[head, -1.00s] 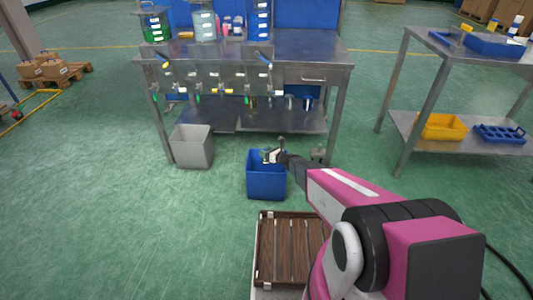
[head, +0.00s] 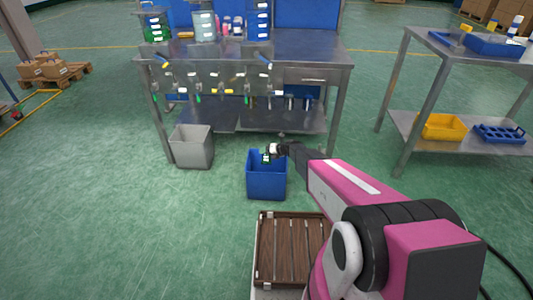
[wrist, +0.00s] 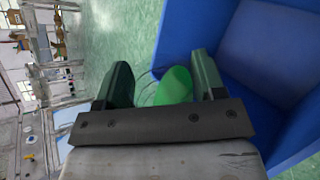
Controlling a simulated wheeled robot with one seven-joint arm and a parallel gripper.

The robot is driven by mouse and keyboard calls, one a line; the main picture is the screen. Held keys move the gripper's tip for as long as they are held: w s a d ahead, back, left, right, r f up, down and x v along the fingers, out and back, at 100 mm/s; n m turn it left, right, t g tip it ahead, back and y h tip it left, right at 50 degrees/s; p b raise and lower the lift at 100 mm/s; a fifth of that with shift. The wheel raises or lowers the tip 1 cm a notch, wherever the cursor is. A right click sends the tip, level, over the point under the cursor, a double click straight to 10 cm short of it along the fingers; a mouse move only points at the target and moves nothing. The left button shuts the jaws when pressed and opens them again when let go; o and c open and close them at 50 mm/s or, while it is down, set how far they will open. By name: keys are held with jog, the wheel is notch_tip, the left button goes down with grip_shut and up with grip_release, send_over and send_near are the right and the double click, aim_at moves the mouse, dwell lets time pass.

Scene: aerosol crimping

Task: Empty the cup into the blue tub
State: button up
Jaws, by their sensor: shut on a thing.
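The blue tub (head: 266,184) stands on the floor in front of the steel bench; in the wrist view its blue wall (wrist: 265,50) fills the right side. My gripper (head: 268,153) is over the tub's opening near its back rim. In the wrist view my gripper (wrist: 160,85) has its two dark fingers on either side of the cup, shut on it. The cup (wrist: 146,88) looks clear, with green contents (wrist: 174,86) at one side. A small green patch shows below the gripper in the head view. The cup looks tilted; whether anything is pouring I cannot tell.
A grey bin (head: 192,148) stands left of the tub. The steel bench (head: 300,48) with a row of taps is behind. A wooden slatted platform (head: 290,250) is in front. A side table (head: 468,145) with a yellow bin (head: 442,127) stands right.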

aim_at(267, 155)
jog(key=f+m+g, duration=0.1)
jog(key=w+f+m+g, duration=0.1)
jog(key=f+m+g, duration=0.1)
jog(key=shift+w+f+g, duration=0.1)
jog(key=shift+w+g, duration=0.25)
jog(key=shift+g, duration=0.05)
jog(key=shift+w+m+g, duration=0.3)
jog(key=shift+m+g, duration=0.5)
jog(key=shift+g, duration=0.3)
dwell(0.9)
jog(key=shift+s+r+n+t, duration=0.4)
jog(key=shift+s+r+t, duration=0.05)
jog(key=shift+t, duration=0.05)
jog(key=shift+s+r+n+t, duration=0.1)
jog(key=shift+r+n+t, duration=0.15)
jog(key=shift+n+t, duration=0.3)
